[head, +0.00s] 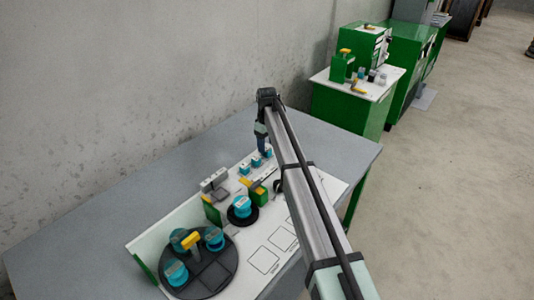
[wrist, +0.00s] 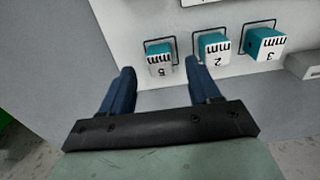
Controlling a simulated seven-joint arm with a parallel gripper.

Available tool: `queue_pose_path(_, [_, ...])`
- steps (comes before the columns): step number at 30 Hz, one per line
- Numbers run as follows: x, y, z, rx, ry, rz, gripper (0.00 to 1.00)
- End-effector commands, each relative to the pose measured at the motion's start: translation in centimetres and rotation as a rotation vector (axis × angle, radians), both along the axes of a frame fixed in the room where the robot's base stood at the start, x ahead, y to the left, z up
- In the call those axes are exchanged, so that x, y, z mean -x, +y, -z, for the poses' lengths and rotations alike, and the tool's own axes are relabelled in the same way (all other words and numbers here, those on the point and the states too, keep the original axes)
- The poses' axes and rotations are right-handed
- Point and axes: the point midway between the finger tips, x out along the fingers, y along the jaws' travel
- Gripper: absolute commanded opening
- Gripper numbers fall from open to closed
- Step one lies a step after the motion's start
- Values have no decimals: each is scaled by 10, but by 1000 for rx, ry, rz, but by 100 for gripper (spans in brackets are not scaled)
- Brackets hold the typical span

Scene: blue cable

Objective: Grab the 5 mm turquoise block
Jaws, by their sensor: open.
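The 5 mm turquoise block (wrist: 160,55) sits in a black-outlined square on the white board (wrist: 135,20) in the wrist view, its white face marked "5 mm" upside down. The 2 mm block (wrist: 214,50) and the 3 mm block (wrist: 262,43) stand to its right in their own outlines. My gripper (wrist: 160,80) is open and empty. Its two blue fingers are spread, with the 5 mm block just beyond the tips, between their lines. In the head view, my gripper (head: 263,150) points down near small turquoise blocks (head: 246,168); their labels are too small to read there.
On the board stand a dark round tray (head: 228,262) with turquoise pieces and a yellow-handled piece, a turquoise cylinder (head: 242,207) on a black base, and green blocks (head: 259,194). A grey piece (wrist: 306,63) lies right of the 3 mm block. The grey table (head: 100,210) is clear at left.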

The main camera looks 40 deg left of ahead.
Motion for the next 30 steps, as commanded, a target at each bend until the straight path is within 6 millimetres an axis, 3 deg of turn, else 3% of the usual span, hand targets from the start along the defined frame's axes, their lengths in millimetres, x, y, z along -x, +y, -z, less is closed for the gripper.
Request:
queue_pose_path(6, [0,-1,27,0,0,0,62])
queue_pose_path(14, [0,-1,29,0,0,-1,61])
queue_pose_path(30, [0,-1,29,0,0,0,9])
